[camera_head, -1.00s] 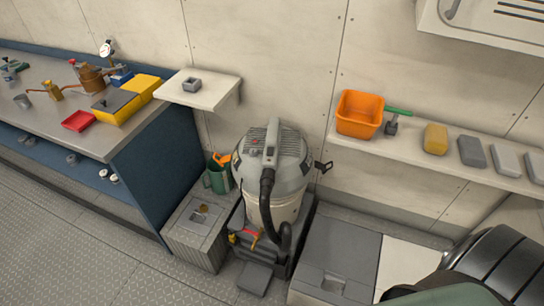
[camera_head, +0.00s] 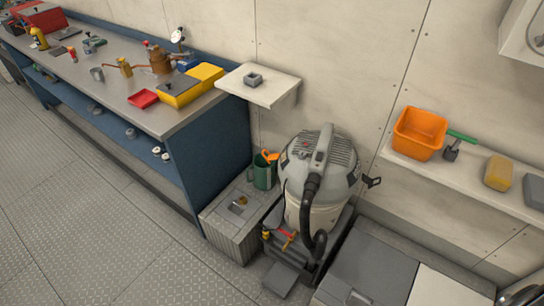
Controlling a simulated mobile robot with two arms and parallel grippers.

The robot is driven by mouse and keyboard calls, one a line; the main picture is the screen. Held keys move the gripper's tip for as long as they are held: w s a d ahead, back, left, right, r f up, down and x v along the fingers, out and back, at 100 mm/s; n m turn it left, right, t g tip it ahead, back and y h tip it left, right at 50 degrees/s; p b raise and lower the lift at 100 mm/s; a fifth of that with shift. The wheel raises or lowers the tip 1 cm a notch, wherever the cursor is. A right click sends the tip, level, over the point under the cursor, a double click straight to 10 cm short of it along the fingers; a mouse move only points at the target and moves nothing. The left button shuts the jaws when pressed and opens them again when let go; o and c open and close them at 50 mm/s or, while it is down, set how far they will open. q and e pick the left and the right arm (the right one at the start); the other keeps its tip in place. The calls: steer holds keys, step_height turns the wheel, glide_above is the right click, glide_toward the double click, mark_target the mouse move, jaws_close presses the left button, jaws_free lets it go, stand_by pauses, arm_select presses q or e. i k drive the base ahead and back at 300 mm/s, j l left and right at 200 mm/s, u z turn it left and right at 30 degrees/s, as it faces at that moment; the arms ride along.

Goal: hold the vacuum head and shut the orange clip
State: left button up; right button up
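The vacuum stands upright against the wall, with a grey domed head (camera_head: 320,160) on a pale drum (camera_head: 313,215). A black hose (camera_head: 309,200) runs from the head down its front. An orange piece that looks like the orange clip (camera_head: 269,156) sticks out at the head's left edge, just above a green mug (camera_head: 264,172). I cannot tell whether it joins the head or stands in the mug. A dark clip (camera_head: 372,181) juts out on the head's right side. Neither of my grippers is in view.
A grey box (camera_head: 242,215) stands left of the vacuum, and a larger grey box (camera_head: 375,265) stands right. A small shelf (camera_head: 262,90) hangs above. An orange bin (camera_head: 419,133) sits on the right shelf. The floor (camera_head: 110,225) at front left is clear.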

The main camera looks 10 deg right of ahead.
mark_target(271, 158)
steer(key=z, duration=0.65)
steer(key=i+j+z, duration=0.2)
steer(key=j+z, duration=0.15)
steer(key=z, duration=0.15)
steer(key=i+j+z, duration=0.2)
steer(key=j+z, duration=0.6)
steer(key=z, duration=0.15)
steer(key=i, duration=0.05)
